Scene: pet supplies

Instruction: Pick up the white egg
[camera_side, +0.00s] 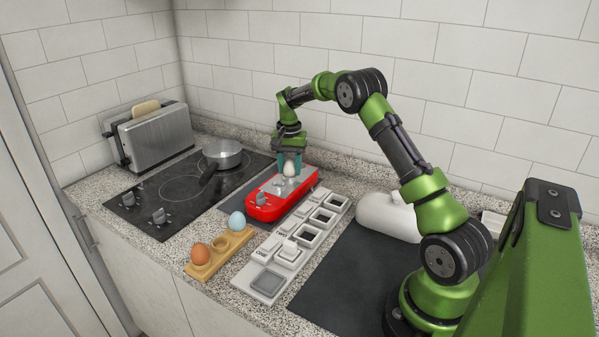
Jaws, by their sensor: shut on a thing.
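The white egg (289,169) is between the fingers of my gripper (290,163), over the red device with a grey top (267,211). My gripper points down and is shut on the egg. The egg is upright and its lower part shows below the fingers. I cannot tell whether its bottom touches the grey top. A wooden egg holder (214,262) at the front left bears a brown egg (200,253) at its near end and a pale blue egg (237,220) at its far end. The middle hollow between them is empty.
A black cooktop (150,214) with a steel pot (222,154) lies left of the red device, and a toaster (153,137) stands behind it. A light tray with square compartments (246,283) lies in front. A dark mat (335,275) is clear at the right, beside a white rounded object (385,214).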

